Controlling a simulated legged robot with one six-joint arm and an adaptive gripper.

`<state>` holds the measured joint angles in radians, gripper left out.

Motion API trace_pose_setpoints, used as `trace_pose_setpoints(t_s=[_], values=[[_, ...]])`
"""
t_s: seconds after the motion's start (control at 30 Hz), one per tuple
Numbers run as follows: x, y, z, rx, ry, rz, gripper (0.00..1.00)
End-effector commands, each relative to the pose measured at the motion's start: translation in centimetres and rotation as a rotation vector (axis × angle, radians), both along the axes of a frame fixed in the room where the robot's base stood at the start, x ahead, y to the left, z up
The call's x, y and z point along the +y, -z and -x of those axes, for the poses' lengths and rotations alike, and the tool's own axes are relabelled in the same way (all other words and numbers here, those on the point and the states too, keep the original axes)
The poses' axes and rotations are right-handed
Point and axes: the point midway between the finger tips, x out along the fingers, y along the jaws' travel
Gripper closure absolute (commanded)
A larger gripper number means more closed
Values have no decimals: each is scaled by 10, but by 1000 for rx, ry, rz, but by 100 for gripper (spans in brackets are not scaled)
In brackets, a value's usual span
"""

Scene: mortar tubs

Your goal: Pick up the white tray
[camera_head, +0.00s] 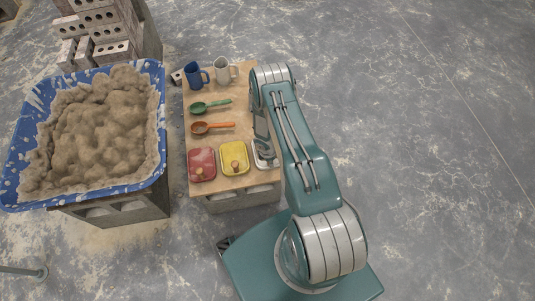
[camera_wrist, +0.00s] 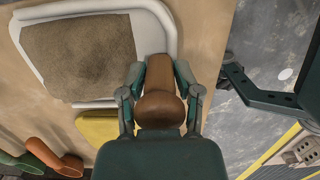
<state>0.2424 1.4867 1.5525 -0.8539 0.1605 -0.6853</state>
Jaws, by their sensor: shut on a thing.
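The white tray (camera_wrist: 152,35) shows large in the wrist view, with a pale rim, a rough brown surface inside it and a brown wooden handle at its near side. My gripper (camera_wrist: 160,105) has a finger on each side of this handle and is shut on it. In the head view the white tray (camera_head: 264,162) sits at the right front corner of the wooden board, mostly hidden under my gripper (camera_head: 264,150). I cannot tell whether the tray is clear of the board.
On the board (camera_head: 222,131) a yellow tray (camera_head: 234,157) is close left of the white one, then a red tray (camera_head: 201,164). Orange (camera_head: 212,128) and green (camera_head: 210,106) spoons and two mugs (camera_head: 196,75) stand farther back. A blue mortar tub (camera_head: 161,118) is left; floor right is clear.

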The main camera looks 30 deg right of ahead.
Motion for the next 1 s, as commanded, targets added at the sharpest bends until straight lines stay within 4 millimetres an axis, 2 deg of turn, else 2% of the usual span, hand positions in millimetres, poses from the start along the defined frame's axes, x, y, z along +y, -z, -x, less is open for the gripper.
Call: trace_pose_setpoints(t_s=[0.17, 0.27, 0.7, 0.83, 1.0], values=[[0, -3, -1, -3, 0, 1, 100], [0, -11, -2, -4, 0, 0, 100], [0, -83, -2, -4, 1, 0, 100], [0, -96, -1, -3, 1, 0, 100], [0, -101, -1, -2, 0, 0, 100]])
